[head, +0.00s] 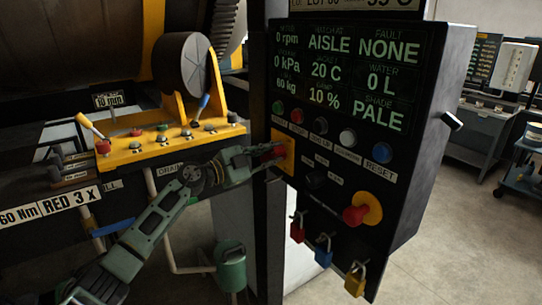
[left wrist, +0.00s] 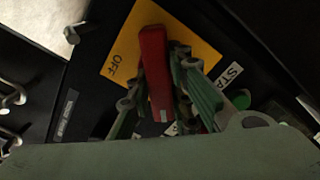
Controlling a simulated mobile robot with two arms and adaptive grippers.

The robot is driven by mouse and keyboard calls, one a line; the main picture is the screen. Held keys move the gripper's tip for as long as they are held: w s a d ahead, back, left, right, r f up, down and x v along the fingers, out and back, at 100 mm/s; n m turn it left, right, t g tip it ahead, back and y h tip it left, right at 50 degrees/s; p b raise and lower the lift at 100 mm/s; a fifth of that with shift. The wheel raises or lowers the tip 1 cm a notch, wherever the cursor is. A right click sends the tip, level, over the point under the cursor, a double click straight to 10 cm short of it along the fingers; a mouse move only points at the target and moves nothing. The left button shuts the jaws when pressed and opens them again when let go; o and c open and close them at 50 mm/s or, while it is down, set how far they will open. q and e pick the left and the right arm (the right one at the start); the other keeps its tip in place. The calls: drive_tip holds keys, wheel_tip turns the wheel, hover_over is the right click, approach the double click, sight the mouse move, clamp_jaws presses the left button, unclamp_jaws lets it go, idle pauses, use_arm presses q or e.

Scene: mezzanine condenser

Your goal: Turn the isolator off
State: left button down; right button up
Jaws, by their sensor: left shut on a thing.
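The isolator is a red handle (head: 277,151) on a yellow plate (head: 286,140), at the left edge of the dark control panel. The left wrist view shows the red handle (left wrist: 155,62) running up and down across the yellow plate (left wrist: 123,48), which bears the word OFF to the left of the handle. My left gripper (head: 266,154) is at the handle. In the left wrist view its fingers (left wrist: 160,95) lie on either side of the handle and are shut on it. Any other label on the plate is hidden. My right gripper is not in view.
The panel has a display (head: 345,75), several buttons, a red emergency knob (head: 355,214) on yellow, and hanging red, blue and yellow padlocks (head: 355,281). A yellow lever bracket (head: 170,150) stands left, above my left arm.

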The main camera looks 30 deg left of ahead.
use_arm(q)
drive_tip(key=m, duration=0.2)
drive_tip(key=m+b, duration=0.1)
drive_tip(key=m, duration=0.1)
drive_tip(key=shift+f, duration=0.25)
drive_tip(key=m+b, duration=0.1)
drive_tip(key=m, duration=0.1)
drive_tip(key=m+b, duration=0.1)
drive_tip(key=m, duration=0.1)
drive_tip(key=shift+f+m, duration=0.2)
drive_tip(key=shift+m, duration=0.1)
drive_tip(key=m+b, duration=0.3)
drive_tip(key=m, duration=0.1)
drive_tip(key=shift+f, duration=0.15)
drive_tip(key=shift+m+b, duration=1.35)
drive_tip(key=shift+m, duration=0.95)
drive_tip(key=c, duration=1.8)
unclamp_jaws()
drive_tip(key=shift+o, duration=1.1)
drive_tip(key=shift+s+a, duration=0.1)
